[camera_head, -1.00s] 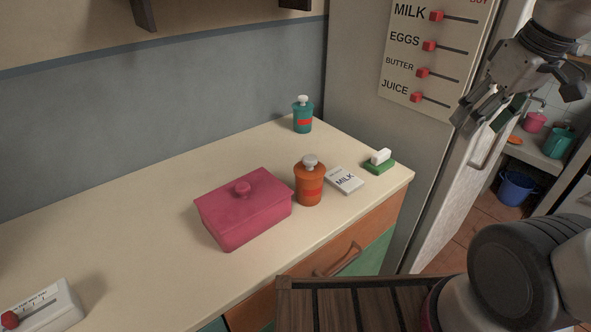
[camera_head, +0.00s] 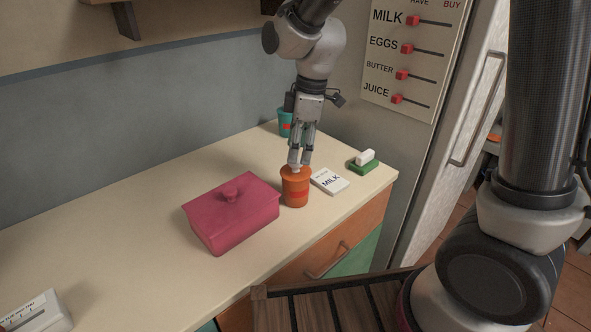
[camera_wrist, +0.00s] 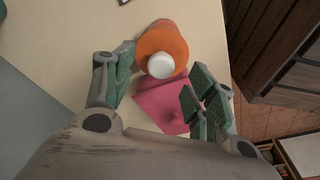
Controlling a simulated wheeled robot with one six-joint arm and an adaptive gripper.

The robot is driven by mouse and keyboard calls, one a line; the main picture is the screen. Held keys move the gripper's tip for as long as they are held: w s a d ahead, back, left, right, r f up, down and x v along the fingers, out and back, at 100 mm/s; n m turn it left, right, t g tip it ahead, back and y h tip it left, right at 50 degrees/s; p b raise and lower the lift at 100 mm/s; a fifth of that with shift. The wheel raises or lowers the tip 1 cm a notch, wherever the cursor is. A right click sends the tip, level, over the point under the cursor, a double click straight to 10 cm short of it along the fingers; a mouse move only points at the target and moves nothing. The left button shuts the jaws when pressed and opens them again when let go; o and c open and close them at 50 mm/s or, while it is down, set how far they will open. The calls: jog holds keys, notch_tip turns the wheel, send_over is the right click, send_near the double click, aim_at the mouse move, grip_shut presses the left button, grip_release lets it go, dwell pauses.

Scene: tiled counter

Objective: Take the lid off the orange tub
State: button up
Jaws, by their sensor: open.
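The orange tub (camera_head: 294,192) stands upright on the counter, with a red patch on its side. Its orange lid (camera_head: 290,171) is on top, with a pale round knob that shows in the wrist view (camera_wrist: 160,65). My gripper (camera_head: 300,162) points down right above the tub, with its fingertips at the height of the knob. In the wrist view my gripper (camera_wrist: 158,88) is open, its fingers apart with the knob between them, nearer the far side of the gap. I cannot tell whether a finger touches the knob.
A pink lidded box (camera_head: 232,212) stands close on the left. A white MILK card (camera_head: 329,181) and a green block with a white top (camera_head: 364,161) lie to the right. A teal tub (camera_head: 284,122) stands behind, partly hidden by my gripper. The counter's left part is mostly clear.

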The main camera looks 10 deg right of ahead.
aim_at(296, 168)
jog(key=f, duration=0.2)
jog(key=a+f, duration=0.1)
jog(key=f, duration=0.1)
jog(key=shift+f, duration=0.15)
jog(key=shift+d, duration=0.1)
jog(key=c, duration=0.9)
